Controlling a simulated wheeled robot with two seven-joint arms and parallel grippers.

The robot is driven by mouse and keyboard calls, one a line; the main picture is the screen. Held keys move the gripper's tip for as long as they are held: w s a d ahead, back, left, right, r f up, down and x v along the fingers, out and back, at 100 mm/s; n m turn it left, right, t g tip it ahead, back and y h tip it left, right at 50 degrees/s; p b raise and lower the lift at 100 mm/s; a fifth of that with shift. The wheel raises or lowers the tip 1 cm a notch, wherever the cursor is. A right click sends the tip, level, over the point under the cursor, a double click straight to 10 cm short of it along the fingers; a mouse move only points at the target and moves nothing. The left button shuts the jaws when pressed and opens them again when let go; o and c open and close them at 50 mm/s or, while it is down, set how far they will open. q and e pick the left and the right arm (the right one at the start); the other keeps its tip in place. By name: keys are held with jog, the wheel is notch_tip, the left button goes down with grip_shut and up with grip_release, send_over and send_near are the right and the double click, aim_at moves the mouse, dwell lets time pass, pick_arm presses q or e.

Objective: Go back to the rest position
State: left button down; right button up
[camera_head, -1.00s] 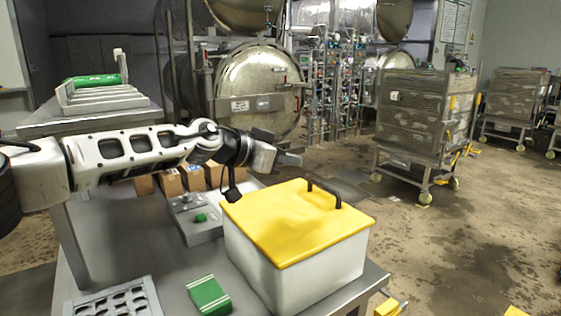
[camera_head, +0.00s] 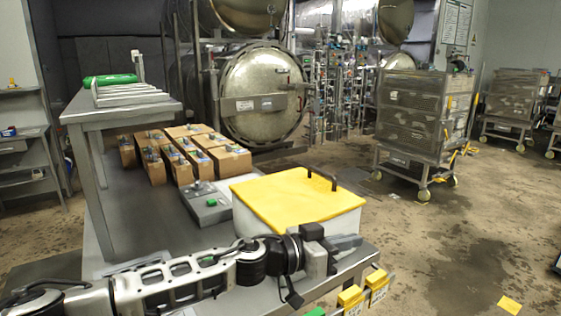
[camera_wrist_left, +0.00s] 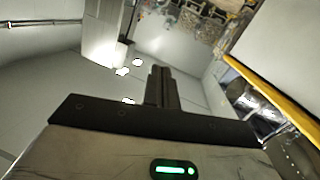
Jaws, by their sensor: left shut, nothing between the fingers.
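My left gripper (camera_head: 347,243) is shut and empty. Its arm comes in from the lower left of the head view and lies low across the front of the table. The gripper is in front of the white box with the yellow lid (camera_head: 299,197), near the table's right end, and hides the box's lower front. In the left wrist view the closed fingers (camera_wrist_left: 161,87) stand together with nothing between them. My right gripper is not in view.
Several brown cartons (camera_head: 187,150) and a grey device with a green button (camera_head: 206,203) stand on the table behind my arm. Yellow-topped holders (camera_head: 350,297) hang at the table's front right edge. A caged trolley (camera_head: 412,118) stands on the floor, which is largely open at right.

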pick_arm(q)
jog(key=s+f+n+t, duration=0.4)
jog(key=s+f, duration=0.2)
jog(key=s+a+f+n+y, duration=0.2)
jog(key=s+a+f+y, duration=0.4)
jog(key=s+a+f, duration=0.4)
jog(key=s+a+f+n+y, duration=0.3)
jog(key=s+a+f+y, duration=0.4)
jog(key=a, duration=1)
jog(key=s+f, duration=0.3)
jog(key=f, duration=0.3)
jog(key=shift+s+a+f, duration=0.15)
jog(key=shift+a+f, duration=0.05)
jog(key=shift+a, duration=0.1)
